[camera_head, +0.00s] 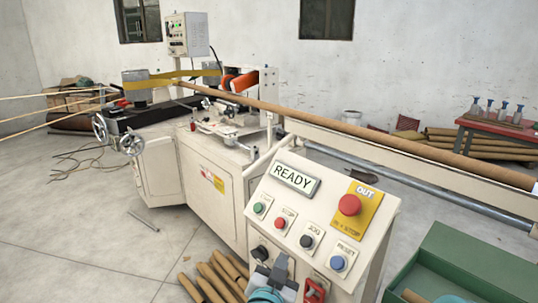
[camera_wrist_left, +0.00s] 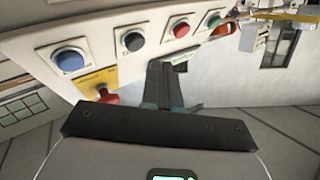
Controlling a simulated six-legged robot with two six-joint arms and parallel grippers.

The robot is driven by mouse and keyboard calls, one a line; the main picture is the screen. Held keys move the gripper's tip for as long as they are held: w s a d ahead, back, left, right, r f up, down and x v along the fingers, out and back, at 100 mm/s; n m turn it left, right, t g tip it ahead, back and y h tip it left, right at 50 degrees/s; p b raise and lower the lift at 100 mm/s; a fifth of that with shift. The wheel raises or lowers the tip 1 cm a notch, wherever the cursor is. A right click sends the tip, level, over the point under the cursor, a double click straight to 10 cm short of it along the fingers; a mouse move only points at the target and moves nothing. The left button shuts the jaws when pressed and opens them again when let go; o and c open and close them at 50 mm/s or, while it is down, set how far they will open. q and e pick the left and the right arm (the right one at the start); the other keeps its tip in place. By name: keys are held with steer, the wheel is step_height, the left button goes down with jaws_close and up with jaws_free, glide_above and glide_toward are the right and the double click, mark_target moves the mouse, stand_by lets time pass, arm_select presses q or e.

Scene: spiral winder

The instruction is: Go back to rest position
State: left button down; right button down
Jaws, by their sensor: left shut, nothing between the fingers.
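My left gripper (camera_head: 275,268) is at the bottom middle of the head view, in front of the lower part of the white control panel (camera_head: 375,225). It is shut with nothing held. The left wrist view shows its dark fingers (camera_wrist_left: 160,80) together, below the row of panel buttons in the picture. The fingers overlap the panel's lower area in the head view; I cannot tell whether they touch it. My right gripper is not in view.
The panel has a READY display (camera_head: 293,178), a red stop button (camera_head: 350,205) and several smaller buttons. The winding machine (camera_head: 212,180) stands behind with a long brown tube (camera_head: 350,130). Brown tubes (camera_head: 218,278) lie below left; a green bin (camera_head: 475,262) is at right. Open floor lies left.

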arm_select(q)
steer(key=a+f+n+g+y+p, duration=0.1)
steer(key=a+f+n+g+y, duration=0.15)
steer(key=a+f, duration=0.85)
steer(key=s+a+f+n+g+y+p, duration=0.15)
steer(key=s+a+f+g, duration=0.4)
steer(key=f, duration=0.55)
steer(key=s+f+n+g+h, duration=0.1)
steer(key=s+f+n+g, duration=0.1)
steer(key=s, duration=1)
steer(key=s+f+n+g+h+p, duration=0.1)
steer(key=s+f+n+g, duration=0.2)
steer(key=s, duration=0.9)
step_height(320, 180, down, 4)
steer(key=a+g, duration=0.1)
steer(key=g, duration=0.1)
steer(key=shift+s+g, duration=0.2)
steer(key=shift+g, duration=0.1)
steer(key=shift+d+r, duration=0.1)
steer(key=shift+r, duration=0.05)
